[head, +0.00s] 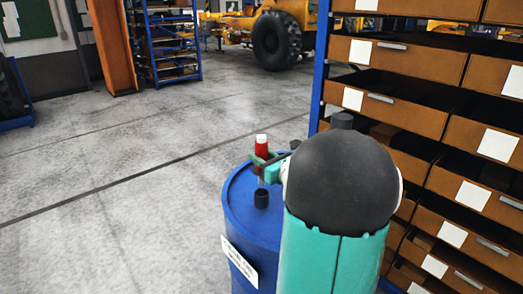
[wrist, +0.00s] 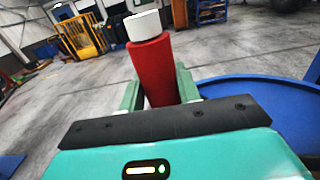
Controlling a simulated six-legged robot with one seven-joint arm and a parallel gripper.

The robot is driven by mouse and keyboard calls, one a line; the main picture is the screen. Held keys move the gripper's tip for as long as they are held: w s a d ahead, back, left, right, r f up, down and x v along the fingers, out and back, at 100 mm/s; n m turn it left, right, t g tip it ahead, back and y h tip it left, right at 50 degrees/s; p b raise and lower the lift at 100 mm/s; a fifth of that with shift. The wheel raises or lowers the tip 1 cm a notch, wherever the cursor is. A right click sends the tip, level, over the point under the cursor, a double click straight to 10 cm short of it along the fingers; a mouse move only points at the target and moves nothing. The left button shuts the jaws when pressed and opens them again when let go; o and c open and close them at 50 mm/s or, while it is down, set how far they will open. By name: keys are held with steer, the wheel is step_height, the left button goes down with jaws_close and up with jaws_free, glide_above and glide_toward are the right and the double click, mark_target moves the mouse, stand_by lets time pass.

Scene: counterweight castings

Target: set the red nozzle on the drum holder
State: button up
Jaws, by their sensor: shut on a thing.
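The red nozzle (head: 262,148) has a white top and stands about upright in my gripper (head: 264,165). In the wrist view the nozzle (wrist: 155,70) leans a little in the picture, between the two green fingers (wrist: 158,92), which are shut on it. The drum holder, a small black cup (head: 261,198), sits on the top of the blue drum (head: 235,195). In the head view the nozzle shows just above the holder and apart from it; I cannot tell whether it is exactly over it. The holder does not show in the wrist view.
The drum's blue top (wrist: 265,95) fills the right of the wrist view. A shelf rack with orange-brown drawers (head: 410,105) stands close on the right, behind my arm. The grey floor (head: 120,180) to the left is clear. A yellow vehicle with a big tyre (head: 278,40) is far back.

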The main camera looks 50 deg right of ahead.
mark_target(262, 184)
steer(key=shift+f, duration=0.85)
steer(key=shift+f, duration=3.25)
stand_by(0.9)
steer(key=o, duration=1)
steer(key=shift+f, duration=0.1)
steer(key=shift+s, duration=0.1)
steer(key=s, duration=0.4)
steer(key=s+a, duration=0.1)
steer(key=s, duration=0.8)
steer(key=shift+s+a, duration=0.25)
steer(key=shift+a, duration=0.1)
